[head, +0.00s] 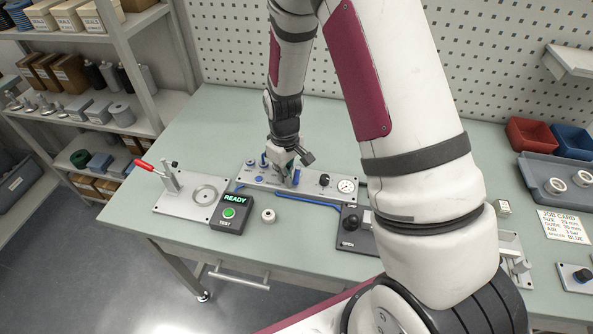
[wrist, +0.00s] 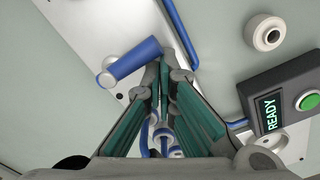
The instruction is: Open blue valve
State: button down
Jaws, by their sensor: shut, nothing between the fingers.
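A blue valve lever (wrist: 135,58) shows in the wrist view, a blue cylinder on a grey pivot at the pale valve plate. In the head view the valve plate (head: 310,187) lies on the bench, and a small blue part (head: 296,177) beside my gripper seems to be the lever. My gripper (head: 290,172) points down over the plate. In the wrist view my gripper (wrist: 163,68) has its teal-padded fingers drawn together, tips right beside the lever's end. Nothing is held. Whether the tips touch the lever cannot be told. The fingers partly hide blue-and-white fittings (wrist: 165,140) beneath.
The plate also carries a black knob (head: 323,180) and a gauge (head: 347,186). A blue tube (head: 308,201) runs along its front. A test box (head: 231,213) showing READY and a white ring (head: 268,215) stand in front. A red-handled clamp fixture (head: 190,196) is left.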

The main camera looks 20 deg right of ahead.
jog(key=shift+r, duration=0.3)
jog(key=shift+s+d, duration=0.1)
jog(key=shift+s+d+p, duration=0.25)
jog(key=shift+d+p, duration=0.05)
jog(key=shift+s+d, duration=0.1)
dwell(0.5)
jog(key=shift+s+d, duration=0.25)
dwell(0.4)
